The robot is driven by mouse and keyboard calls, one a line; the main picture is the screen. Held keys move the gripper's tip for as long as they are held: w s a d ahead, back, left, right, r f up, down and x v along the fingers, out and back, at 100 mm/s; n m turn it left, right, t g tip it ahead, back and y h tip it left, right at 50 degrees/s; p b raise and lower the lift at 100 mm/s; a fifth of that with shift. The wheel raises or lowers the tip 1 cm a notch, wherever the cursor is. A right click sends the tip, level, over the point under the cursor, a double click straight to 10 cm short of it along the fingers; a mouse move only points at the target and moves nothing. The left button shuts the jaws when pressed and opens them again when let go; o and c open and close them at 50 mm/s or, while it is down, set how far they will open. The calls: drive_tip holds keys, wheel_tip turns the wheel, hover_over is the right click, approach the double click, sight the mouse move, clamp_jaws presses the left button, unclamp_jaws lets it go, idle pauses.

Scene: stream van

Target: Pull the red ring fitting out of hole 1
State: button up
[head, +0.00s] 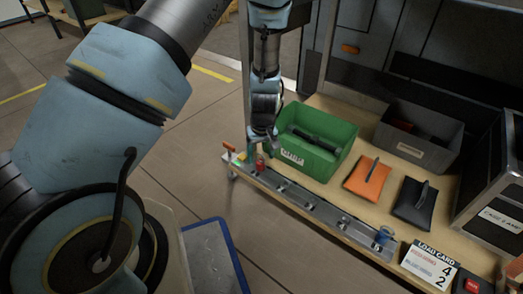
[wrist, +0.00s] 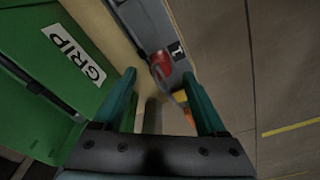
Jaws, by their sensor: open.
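The red ring fitting (head: 261,164) stands at the far left end of the grey rail (head: 315,205) along the bench's front edge. In the wrist view the red fitting (wrist: 161,62) shows beside a "1" label (wrist: 177,51) on the rail. My gripper (head: 260,150) is above the red fitting in the head view. In the wrist view my gripper (wrist: 159,76) is open, with green fingers apart and the fitting showing between and beyond their tips. I cannot tell whether a finger touches it. The hole under the fitting is hidden.
A green crate (head: 345,158) stands close behind the rail. A blue fitting (head: 385,236) is at the rail's right end, near a load card (head: 430,262). Orange (head: 367,181) and black (head: 411,201) handled pads and a grey bin (head: 420,148) stand to the right.

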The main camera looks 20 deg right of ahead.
sight(260, 162)
drive_tip(key=shift+w+f+b, duration=0.15)
drive_tip(key=shift+f+b, duration=0.15)
drive_tip(key=shift+f, duration=0.7)
drive_tip(key=shift+w+f+b, duration=0.1)
drive_tip(key=shift+f+b, duration=0.2)
drive_tip(key=shift+f, duration=0.65)
clamp_jaws()
